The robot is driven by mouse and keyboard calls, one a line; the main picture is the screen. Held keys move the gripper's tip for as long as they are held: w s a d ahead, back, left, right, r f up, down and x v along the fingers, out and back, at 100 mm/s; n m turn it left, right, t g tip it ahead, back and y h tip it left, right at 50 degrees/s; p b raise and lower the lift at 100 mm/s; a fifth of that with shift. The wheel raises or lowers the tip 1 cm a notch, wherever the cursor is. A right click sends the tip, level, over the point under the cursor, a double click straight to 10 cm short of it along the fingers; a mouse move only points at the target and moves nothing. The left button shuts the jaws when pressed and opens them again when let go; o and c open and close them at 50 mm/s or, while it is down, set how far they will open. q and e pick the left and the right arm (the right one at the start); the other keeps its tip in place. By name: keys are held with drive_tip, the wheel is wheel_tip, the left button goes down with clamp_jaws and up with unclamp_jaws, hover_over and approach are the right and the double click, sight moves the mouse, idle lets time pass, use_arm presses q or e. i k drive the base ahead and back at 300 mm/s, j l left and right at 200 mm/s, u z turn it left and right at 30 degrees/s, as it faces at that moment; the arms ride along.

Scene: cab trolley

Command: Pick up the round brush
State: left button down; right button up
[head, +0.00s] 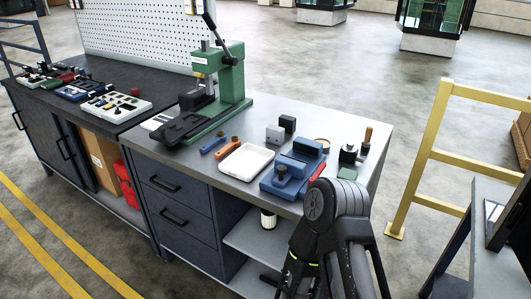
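A small upright piece with a brown wooden handle and a dark lower end (366,141) stands near the right back edge of the grey worktop. It may be the round brush, but it is too small to tell. One of my arms, dark with a round joint, rises at the bottom centre in front of the worktop's front right corner. I see no gripper fingers, so I cannot tell where either gripper is relative to the brush.
The grey worktop (262,113) carries a green press (232,75), a white tray (246,161), a blue vice-like fixture (291,170) and small blocks. A yellow rail (423,150) stands right of it. A white cylinder (268,218) sits on the shelf below.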

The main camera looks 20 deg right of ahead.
sight(366, 144)
drive_tip(key=z, duration=1.55)
